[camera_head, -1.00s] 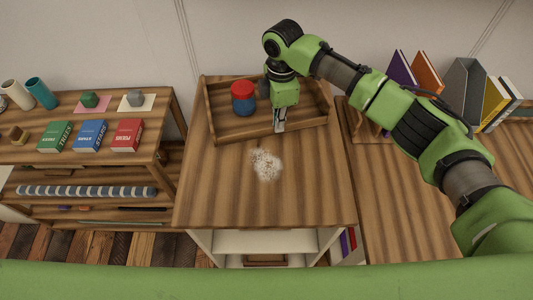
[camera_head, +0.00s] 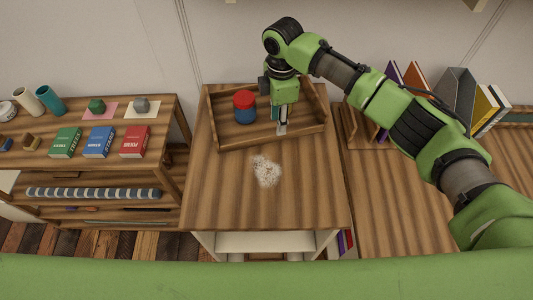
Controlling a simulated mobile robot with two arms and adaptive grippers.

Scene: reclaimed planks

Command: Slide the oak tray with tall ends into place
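The oak tray (camera_head: 235,143), with raised ends, sits at the back of the wooden worktop (camera_head: 225,195), close to the wall and slightly askew. A red-lidded blue jar (camera_head: 245,107) stands in its left part. A teal thing (camera_head: 275,113) in the tray is mostly hidden behind my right gripper. My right gripper (camera_head: 282,129) points down at the tray's front wall, right of its middle. Its fingertips overlap that wall, but whether they hold it or only touch it is unclear. My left gripper is out of view.
A pale speckled patch (camera_head: 266,171) lies on the worktop in front of the tray. At left a shelf unit (camera_head: 165,150) holds books and cups. At right, bookends with upright books (camera_head: 487,110) stand on a neighbouring surface.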

